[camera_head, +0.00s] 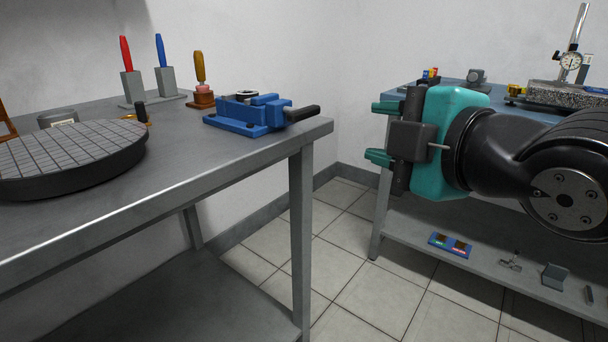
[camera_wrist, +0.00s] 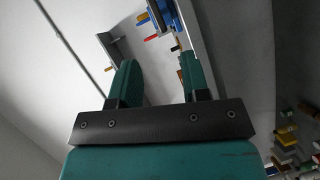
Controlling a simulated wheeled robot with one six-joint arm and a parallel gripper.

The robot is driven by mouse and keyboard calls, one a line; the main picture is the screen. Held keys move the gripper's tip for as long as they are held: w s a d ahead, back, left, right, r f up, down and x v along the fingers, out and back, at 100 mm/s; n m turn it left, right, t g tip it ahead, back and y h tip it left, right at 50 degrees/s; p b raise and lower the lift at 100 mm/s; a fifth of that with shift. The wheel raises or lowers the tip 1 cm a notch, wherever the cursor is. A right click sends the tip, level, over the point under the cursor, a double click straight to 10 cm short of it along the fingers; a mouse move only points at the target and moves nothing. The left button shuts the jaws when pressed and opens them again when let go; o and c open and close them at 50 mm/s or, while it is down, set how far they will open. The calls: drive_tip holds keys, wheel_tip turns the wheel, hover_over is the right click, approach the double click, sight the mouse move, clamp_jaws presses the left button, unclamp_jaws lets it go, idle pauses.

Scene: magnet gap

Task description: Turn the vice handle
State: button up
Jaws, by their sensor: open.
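The blue vice (camera_head: 245,113) sits on the right end of the grey workbench. Its dark handle (camera_head: 302,113) sticks out to the right, near the bench corner. My gripper (camera_head: 377,132) is to the right of the handle, over the gap between the two benches, with its fingers pointing left. It is open and empty, clearly apart from the handle. In the wrist view, the two teal fingers of my gripper (camera_wrist: 157,68) stand spread. A blue shape beyond them at the top edge looks like part of the vice, but I cannot make out the handle there.
A round gridded plate (camera_head: 70,155) lies on the workbench (camera_head: 215,155). Behind the vice stand red (camera_head: 126,54), blue (camera_head: 160,50) and yellow-brown (camera_head: 199,66) handled tools. A second bench (camera_head: 400,98) at right holds a dial gauge stand (camera_head: 570,60). Tiled floor lies between the benches.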

wheel_tip(320, 180, down, 2)
drive_tip(key=n+t+y+b, duration=0.1)
drive_tip(key=n+b, duration=0.1)
drive_tip(key=b, duration=0.1)
drive_tip(key=p, duration=1)
approach(307, 115)
drive_tip(key=shift+n, duration=0.3)
drive_tip(key=p+x, duration=0.2)
drive_tip(key=x, duration=0.9)
drive_tip(key=shift+p, duration=0.4)
clamp_jaws()
